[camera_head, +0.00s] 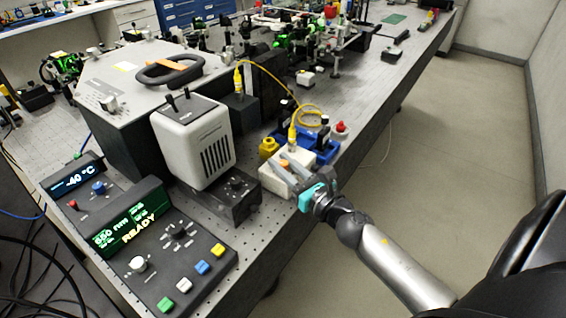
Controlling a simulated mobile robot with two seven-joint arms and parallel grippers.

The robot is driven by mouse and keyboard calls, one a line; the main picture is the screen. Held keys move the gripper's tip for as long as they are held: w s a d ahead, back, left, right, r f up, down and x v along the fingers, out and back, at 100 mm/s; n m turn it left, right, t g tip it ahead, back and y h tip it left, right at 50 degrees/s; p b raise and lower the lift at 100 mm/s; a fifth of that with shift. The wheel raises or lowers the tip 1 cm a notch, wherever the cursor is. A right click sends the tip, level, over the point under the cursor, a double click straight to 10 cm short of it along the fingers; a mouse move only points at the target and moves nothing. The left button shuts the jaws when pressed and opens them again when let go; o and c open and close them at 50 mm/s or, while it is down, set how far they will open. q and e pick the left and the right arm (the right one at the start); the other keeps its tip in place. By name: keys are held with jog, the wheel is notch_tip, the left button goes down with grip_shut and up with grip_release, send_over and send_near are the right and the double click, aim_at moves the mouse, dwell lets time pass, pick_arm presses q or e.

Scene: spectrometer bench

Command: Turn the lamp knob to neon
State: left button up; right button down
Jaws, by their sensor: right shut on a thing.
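A light grey lamp housing (196,142) with side vents stands on a black base (245,203). A small dark knob (236,184) sits on top of that base, and its marks are too small to read. My right gripper (290,168), with teal parts at its wrist, comes in from the lower right. Its fingers are shut at a white block (272,180) to the right of the lamp base, apart from the knob. What lies between the fingers is too small and hidden to name. My left gripper is not in view.
A control panel with a READY screen (135,228) and coloured buttons stands at the front left. A blue tray (325,154) with bottles and a yellow cable (266,72) are near the gripper. A large grey box (130,85) stands behind the lamp. Floor is clear right.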

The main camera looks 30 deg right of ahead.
jog(key=m+h+p, duration=0.1)
jog(key=m+h, duration=0.1)
jog(key=h, duration=0.1)
jog(key=shift+a, duration=0.1)
jog(key=m+h, duration=0.1)
jog(key=h, duration=0.1)
jog(key=shift+m+h, duration=0.3)
jog(key=m+g+h, duration=0.1)
jog(key=m+h, duration=0.1)
jog(key=h, duration=0.1)
jog(key=shift+m+g+h, duration=0.3)
jog(key=shift+g+h, duration=0.1)
jog(key=shift+m+g+h, duration=1.3)
jog(key=shift+m+h, duration=0.2)
jog(key=shift+h, duration=0.5)
jog(key=c, duration=0.7)
grip_release()
jog(key=shift+d, duration=0.2)
